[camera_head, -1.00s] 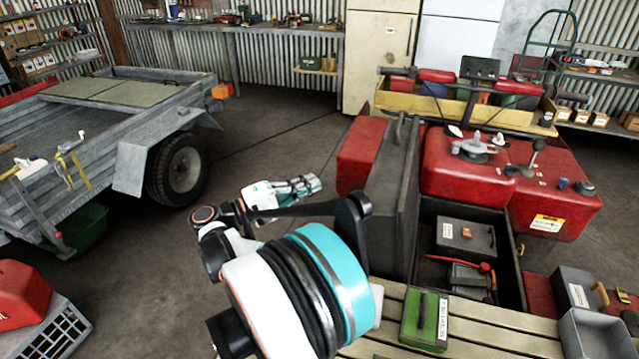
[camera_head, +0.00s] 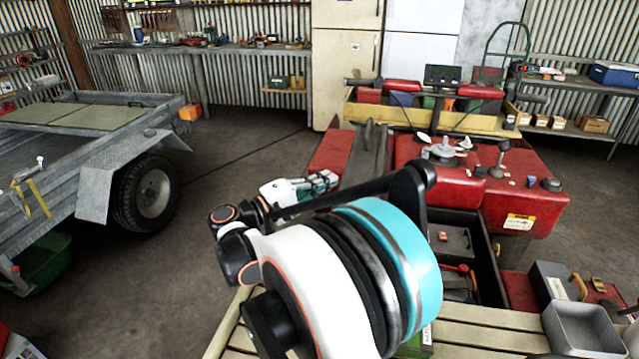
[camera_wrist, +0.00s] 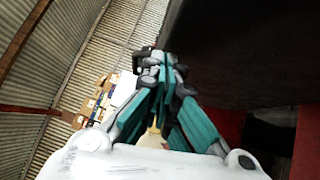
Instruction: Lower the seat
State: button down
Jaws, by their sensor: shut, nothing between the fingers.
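The seat (camera_head: 371,154) is a dark grey slab raised on edge on the red quad, with a handle-like piece at its top. Its lower part is hidden behind my arm. My gripper (camera_head: 328,181), white and teal, is just left of the seat in the head view. In the wrist view my gripper's fingers (camera_wrist: 164,62) are closed together and hold nothing. A large dark surface (camera_wrist: 235,55), likely the seat, fills the upper right there. I cannot tell whether the fingers touch it.
Right of the seat is an open dark compartment with a grey box (camera_head: 450,241). A wooden slatted surface (camera_head: 480,338) is in front. A trailer (camera_head: 95,150) stands left, with clear floor between.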

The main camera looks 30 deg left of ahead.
aim_at(382, 179)
jog(key=w+d+r+m+g+p, duration=0.1)
jog(key=d+r+p, duration=0.1)
jog(key=d, duration=0.2)
jog(key=w+d+r+m+g+y+p, duration=0.1)
jog(key=d+p, duration=0.1)
jog(key=d, duration=0.2)
jog(key=w+d+r+m+p, duration=0.1)
jog(key=w+d+r+p, duration=0.1)
jog(key=d, duration=0.2)
jog(key=shift+d+r+g, duration=0.35)
jog(key=shift+g, duration=0.05)
jog(key=w+d+f+m+g+y+p, duration=0.1)
jog(key=w+d+f+m+g+y, duration=0.2)
jog(key=d, duration=0.9)
jog(key=w+d+f+m+g+y, duration=0.1)
jog(key=w+d+f+m+y, duration=0.25)
jog(key=d, duration=0.95)
jog(key=w+d+f+g+y+b, duration=0.1)
jog(key=w+d+f+b, duration=0.3)
jog(key=d+f, duration=0.4)
jog(key=shift+d+f+y+b, duration=0.3)
jog(key=shift+f+y+b, duration=0.25)
jog(key=shift+f, duration=1)
jog(key=shift+w+r, duration=0.1)
